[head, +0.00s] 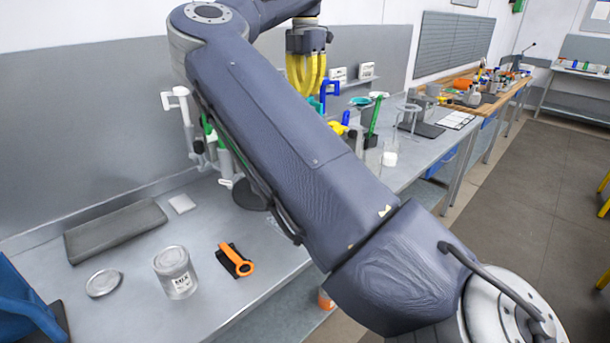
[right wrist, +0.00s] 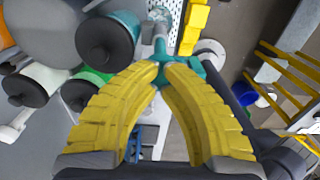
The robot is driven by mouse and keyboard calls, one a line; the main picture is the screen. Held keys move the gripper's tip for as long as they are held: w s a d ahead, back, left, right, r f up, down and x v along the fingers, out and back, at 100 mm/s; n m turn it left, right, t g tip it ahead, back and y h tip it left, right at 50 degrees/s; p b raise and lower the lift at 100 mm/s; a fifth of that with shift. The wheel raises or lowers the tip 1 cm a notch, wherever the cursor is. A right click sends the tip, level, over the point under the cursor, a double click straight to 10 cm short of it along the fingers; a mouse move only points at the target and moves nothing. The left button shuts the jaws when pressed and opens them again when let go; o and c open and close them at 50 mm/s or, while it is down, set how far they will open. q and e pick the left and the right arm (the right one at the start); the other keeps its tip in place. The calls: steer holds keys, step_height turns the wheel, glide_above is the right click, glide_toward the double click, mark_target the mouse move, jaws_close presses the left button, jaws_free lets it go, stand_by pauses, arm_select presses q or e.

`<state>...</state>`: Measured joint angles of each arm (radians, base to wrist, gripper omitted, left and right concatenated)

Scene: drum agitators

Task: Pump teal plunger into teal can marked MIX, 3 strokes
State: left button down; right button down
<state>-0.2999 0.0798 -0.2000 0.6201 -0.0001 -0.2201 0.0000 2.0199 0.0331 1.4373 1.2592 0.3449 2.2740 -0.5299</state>
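My right gripper (head: 307,92) hangs above the bench behind my right arm, its yellow fingers pointing down. In the right wrist view the fingertips (right wrist: 162,70) close in on the teal handle of the plunger (right wrist: 160,46), whose rod runs away from them. A bit of teal also shows at the fingertips in the head view (head: 316,104). A grey can with a label that seems to read MIX (head: 176,272) stands at the front left of the bench. No teal can marked MIX can be made out; my arm hides much of the bench. My left gripper is not in view.
Left of my arm are a white-handled tool (head: 176,100), a dark grey pad (head: 116,231), a round lid (head: 103,283) and an orange-handled tool (head: 236,261). Right of it are a green upright tool (head: 375,118) and a clear beaker (head: 390,153).

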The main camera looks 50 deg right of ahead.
steer(key=shift+f, duration=2.35)
steer(key=shift+r, duration=3.95)
steer(key=shift+r, duration=0.1)
steer(key=shift+r, duration=2.9)
